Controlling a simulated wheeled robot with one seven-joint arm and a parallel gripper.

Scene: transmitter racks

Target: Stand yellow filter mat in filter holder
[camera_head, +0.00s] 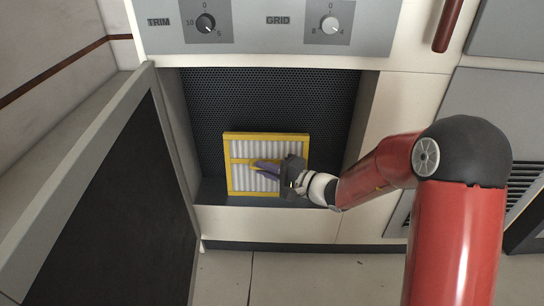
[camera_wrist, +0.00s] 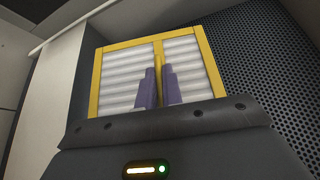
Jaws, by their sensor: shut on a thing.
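The yellow filter mat (camera_head: 235,148), a yellow frame with white pleats and a middle bar, stands nearly upright inside the open cabinet bay. It also shows in the wrist view (camera_wrist: 125,77). My gripper (camera_head: 262,167) reaches in from the right with its purple fingers shut on the mat's middle bar; the fingers also show in the wrist view (camera_wrist: 157,85). The mat's lower right part is hidden behind my gripper. I cannot make out a separate filter holder; the bay floor (camera_head: 213,190) lies around the mat's lower edge, and I cannot tell whether they touch.
A dark perforated panel (camera_head: 270,95) closes the back of the bay. An open cabinet door (camera_head: 95,210) stands at the left. A control panel with TRIM (camera_head: 205,23) and GRID (camera_head: 329,25) knobs is above. The bay's front sill (camera_head: 265,224) runs below.

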